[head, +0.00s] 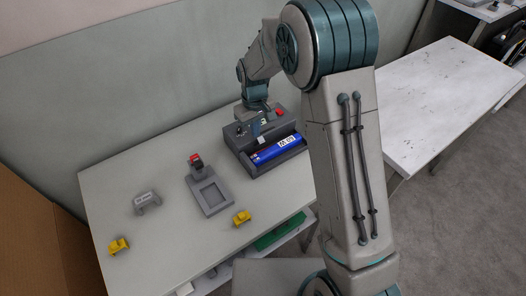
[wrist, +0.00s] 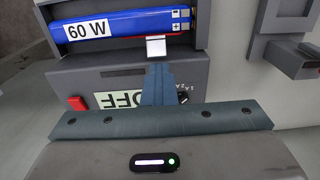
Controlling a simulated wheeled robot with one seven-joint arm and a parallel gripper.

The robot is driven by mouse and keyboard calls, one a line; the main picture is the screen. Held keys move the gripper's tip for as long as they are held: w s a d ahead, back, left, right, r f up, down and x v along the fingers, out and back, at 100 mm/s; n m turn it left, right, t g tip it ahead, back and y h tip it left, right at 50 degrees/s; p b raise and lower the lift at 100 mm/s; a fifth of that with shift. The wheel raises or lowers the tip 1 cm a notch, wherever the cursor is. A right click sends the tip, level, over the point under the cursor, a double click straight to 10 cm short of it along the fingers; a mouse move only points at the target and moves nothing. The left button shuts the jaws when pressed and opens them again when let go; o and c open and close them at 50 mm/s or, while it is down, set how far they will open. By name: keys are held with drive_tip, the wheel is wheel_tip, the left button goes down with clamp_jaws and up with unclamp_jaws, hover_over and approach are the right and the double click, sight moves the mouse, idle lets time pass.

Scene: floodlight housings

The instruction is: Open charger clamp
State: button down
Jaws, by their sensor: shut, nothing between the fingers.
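The grey charger (head: 241,155) stands at the back right of the table and also fills the upper part of the wrist view (wrist: 85,78). A blue battery marked 60 W (wrist: 140,22) lies in its trough; it also shows in the head view (head: 268,155). A pale metal tab (wrist: 156,47), apparently the clamp, sits at the battery's edge near its terminal end. My gripper (wrist: 158,70) is shut and empty, its fingertips close to the tab; contact cannot be told. A red button (wrist: 77,103) and an OFF label (wrist: 120,99) are on the charger.
A grey fixture (head: 211,208) with a red and black top piece (head: 196,160) stands left of the charger. Two yellow parts (head: 119,246) (head: 242,217) and a small labelled grey block (head: 148,200) lie on the table. The wall is close behind. A white table (head: 440,95) is at right.

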drive_tip(key=shift+w+a, duration=0.15)
drive_tip(key=shift+w, duration=0.15)
idle(0.4)
drive_tip(key=shift+w+a, duration=0.15)
drive_tip(key=shift+w, duration=0.1)
drive_tip(key=c, duration=2.2)
unclamp_jaws()
drive_tip(key=c, duration=1.6)
unclamp_jaws()
